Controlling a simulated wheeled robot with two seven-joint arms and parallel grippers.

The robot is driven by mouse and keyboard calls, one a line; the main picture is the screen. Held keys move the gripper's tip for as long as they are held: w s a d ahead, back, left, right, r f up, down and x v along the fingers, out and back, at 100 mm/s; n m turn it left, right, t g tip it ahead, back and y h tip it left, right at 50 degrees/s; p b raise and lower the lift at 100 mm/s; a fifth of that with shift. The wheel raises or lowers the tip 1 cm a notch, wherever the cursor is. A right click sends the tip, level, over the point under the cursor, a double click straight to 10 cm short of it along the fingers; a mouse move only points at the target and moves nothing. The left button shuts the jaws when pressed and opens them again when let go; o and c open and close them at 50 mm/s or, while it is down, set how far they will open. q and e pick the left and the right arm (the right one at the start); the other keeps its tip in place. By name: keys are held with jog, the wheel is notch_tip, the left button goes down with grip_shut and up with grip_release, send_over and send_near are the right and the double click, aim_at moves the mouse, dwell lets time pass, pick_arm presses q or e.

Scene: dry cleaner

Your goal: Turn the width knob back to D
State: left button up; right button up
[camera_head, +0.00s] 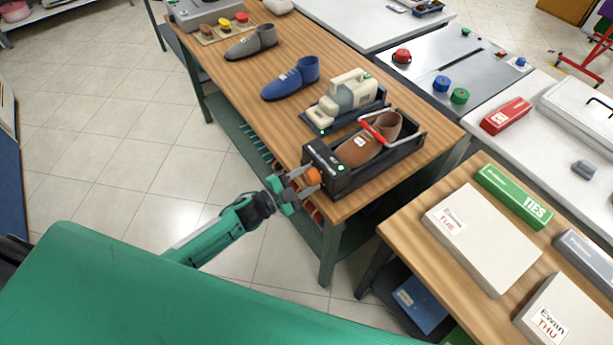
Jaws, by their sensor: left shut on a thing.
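The width knob (313,176) is a round orange knob on the front end of a dark shoe stretcher (361,185) near the wooden bench's edge. A brown shoe (359,149) with a white tag sits in the stretcher, with a red clamp bar (376,130) over it. My left gripper (302,182) reaches in from the left, its fingers shut around the orange knob. The knob's markings, including any letter D, are too small to read. My right gripper is not in view.
A blue shoe (290,79), a grey shoe (251,42) and a cream machine (345,97) stand along the bench (240,83). A table at right holds white boxes (482,237) and a green TIES box (514,196). Tiled floor is clear to the left.

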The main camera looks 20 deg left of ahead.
pick_arm(q)
jog(key=n+p, duration=0.1)
jog(key=n, duration=0.4)
jog(key=shift+n, duration=0.3)
jog(key=shift+n+p, duration=0.4)
jog(key=shift+n, duration=1.6)
jog(key=o, duration=1)
jog(key=b+v, duration=0.3)
jog(key=v, duration=1.1)
jog(key=shift+w+f, duration=0.1)
